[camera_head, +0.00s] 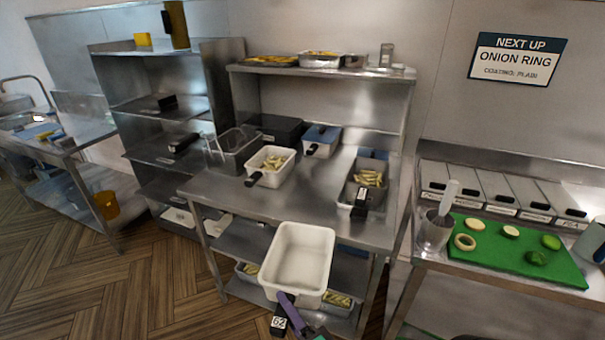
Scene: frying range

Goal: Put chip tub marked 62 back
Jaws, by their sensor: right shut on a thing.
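The chip tub marked 62 (303,262) is a white, deep, empty-looking tub at the bottom middle of the head view. Its black handle carries a white label reading 62 and points down toward me. My right gripper (294,314) is shut on the handle, with a purple part showing beside the label. The tub is held in front of the steel table (222,195) and hides part of its lower shelves. My left gripper is not in view.
More tubs sit below. The tabletop's front left is bare. A green board (515,262) lies right.

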